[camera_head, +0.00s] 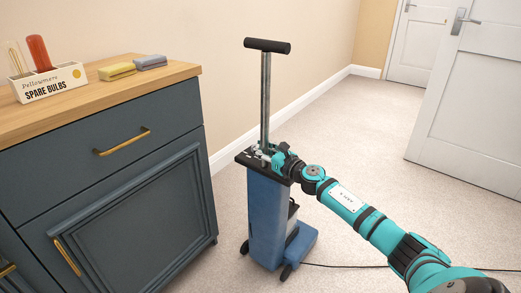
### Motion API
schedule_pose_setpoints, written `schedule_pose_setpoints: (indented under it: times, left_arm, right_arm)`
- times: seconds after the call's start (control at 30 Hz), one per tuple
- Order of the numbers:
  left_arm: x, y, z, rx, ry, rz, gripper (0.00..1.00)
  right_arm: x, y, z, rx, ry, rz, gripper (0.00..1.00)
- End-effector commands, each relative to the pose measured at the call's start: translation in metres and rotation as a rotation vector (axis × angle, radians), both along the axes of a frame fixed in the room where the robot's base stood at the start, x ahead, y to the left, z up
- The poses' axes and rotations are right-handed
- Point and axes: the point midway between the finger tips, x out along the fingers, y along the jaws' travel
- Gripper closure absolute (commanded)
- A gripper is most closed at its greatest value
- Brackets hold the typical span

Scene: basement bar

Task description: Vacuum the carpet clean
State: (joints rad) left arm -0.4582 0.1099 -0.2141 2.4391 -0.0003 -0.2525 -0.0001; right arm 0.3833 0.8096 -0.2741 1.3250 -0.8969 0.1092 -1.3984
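A blue upright vacuum (268,215) stands on the pale carpet (350,135), right of the dark cabinet. Its metal pole rises to a black crossbar handle (267,46). My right arm comes in from the lower right. My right gripper (264,153) is at the black top of the vacuum's body, by the foot of the pole. The fingers are small and overlap the pole and top, so I cannot tell whether they grip it. My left gripper is not in view. The carpet shows no clear dirt.
A dark blue cabinet (110,140) with a wooden top stands at left, holding a spare bulbs box (50,84) and two sponges (117,71). A dark cord (345,266) runs right across the carpet. A white door (475,110) stands at right. Open carpet lies behind the vacuum.

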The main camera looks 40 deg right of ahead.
Motion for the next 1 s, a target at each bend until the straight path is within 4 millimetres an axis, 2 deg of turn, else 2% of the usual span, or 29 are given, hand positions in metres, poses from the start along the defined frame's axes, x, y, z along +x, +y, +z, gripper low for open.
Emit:
schedule_pose_setpoints:
  times: [0.43,0.5,0.7,1.0]
  left_arm:
    - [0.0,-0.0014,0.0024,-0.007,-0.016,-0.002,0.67]
    - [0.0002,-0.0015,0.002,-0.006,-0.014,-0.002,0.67]
    - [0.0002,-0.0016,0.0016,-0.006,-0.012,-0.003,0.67]
    - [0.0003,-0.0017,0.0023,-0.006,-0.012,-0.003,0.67]
  right_arm:
    - [-0.0002,-0.0022,0.0002,-0.004,0.0,-0.003,1.0]
    - [-0.0002,-0.0022,0.0002,-0.003,0.0,-0.003,0.88]
    - [-0.0001,-0.002,0.0005,-0.002,0.0,-0.002,0.62]
    - [-0.0011,-0.0016,0.0005,-0.001,-0.001,-0.001,0.6]
